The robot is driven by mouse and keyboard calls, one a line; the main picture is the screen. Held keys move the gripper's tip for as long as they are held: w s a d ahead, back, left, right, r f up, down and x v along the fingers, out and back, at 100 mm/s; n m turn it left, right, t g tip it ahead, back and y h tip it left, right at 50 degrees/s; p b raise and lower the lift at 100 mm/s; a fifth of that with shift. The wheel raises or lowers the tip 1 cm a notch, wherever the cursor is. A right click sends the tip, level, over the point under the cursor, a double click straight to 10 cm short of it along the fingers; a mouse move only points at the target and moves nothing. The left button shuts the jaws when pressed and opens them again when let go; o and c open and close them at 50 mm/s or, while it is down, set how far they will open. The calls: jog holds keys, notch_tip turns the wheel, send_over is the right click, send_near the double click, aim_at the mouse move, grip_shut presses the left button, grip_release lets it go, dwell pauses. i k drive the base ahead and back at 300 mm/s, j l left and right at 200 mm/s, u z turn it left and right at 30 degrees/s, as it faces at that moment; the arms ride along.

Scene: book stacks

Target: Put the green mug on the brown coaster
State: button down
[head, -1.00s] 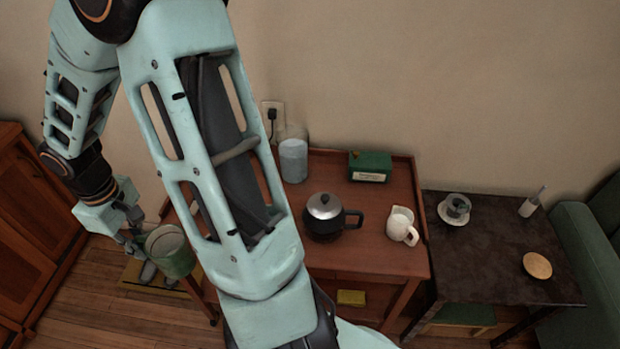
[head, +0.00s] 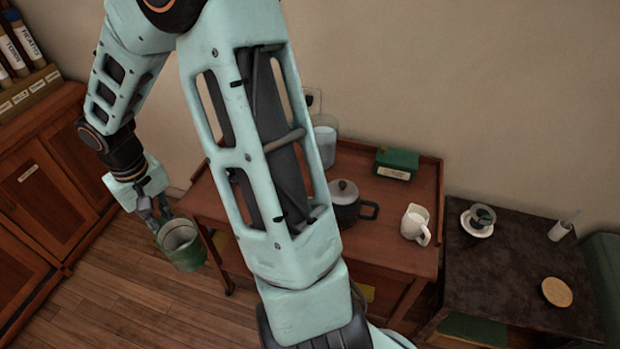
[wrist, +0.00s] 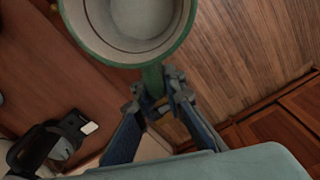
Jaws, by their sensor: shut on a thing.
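The green mug (head: 183,252) hangs in the air left of the wooden cart, over the floor, its open top facing up toward the head camera. My gripper (head: 158,222) is shut on the mug. In the wrist view the mug (wrist: 152,78) shows its pale inside, and the fingers of my gripper (wrist: 160,97) close on its near green edge. The round tan-brown coaster (head: 556,291) lies flat and bare on the dark side table at the far right, well away from the mug.
The cart (head: 400,262) holds a black pot (head: 345,207), a white pitcher (head: 414,223), a green box (head: 397,162) and a glass jar (head: 325,143). The dark table (head: 490,290) also bears a cup on a saucer (head: 478,222) and a white holder (head: 560,230). A wooden cabinet (head: 50,185) stands left.

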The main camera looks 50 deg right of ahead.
aim_at(552, 289)
jog(key=k+z, duration=0.4)
jog(key=z, duration=1.25)
jog(key=l+z, duration=0.15)
jog(key=z, duration=0.2)
jog(key=l+z, duration=0.3)
jog(key=i+l, duration=0.1)
jog(key=l, duration=0.3)
jog(key=i+l, duration=0.1)
jog(key=l, duration=0.25)
jog(key=i+l, duration=0.1)
jog(key=l, duration=0.3)
jog(key=i+l, duration=0.1)
jog(key=l, duration=0.3)
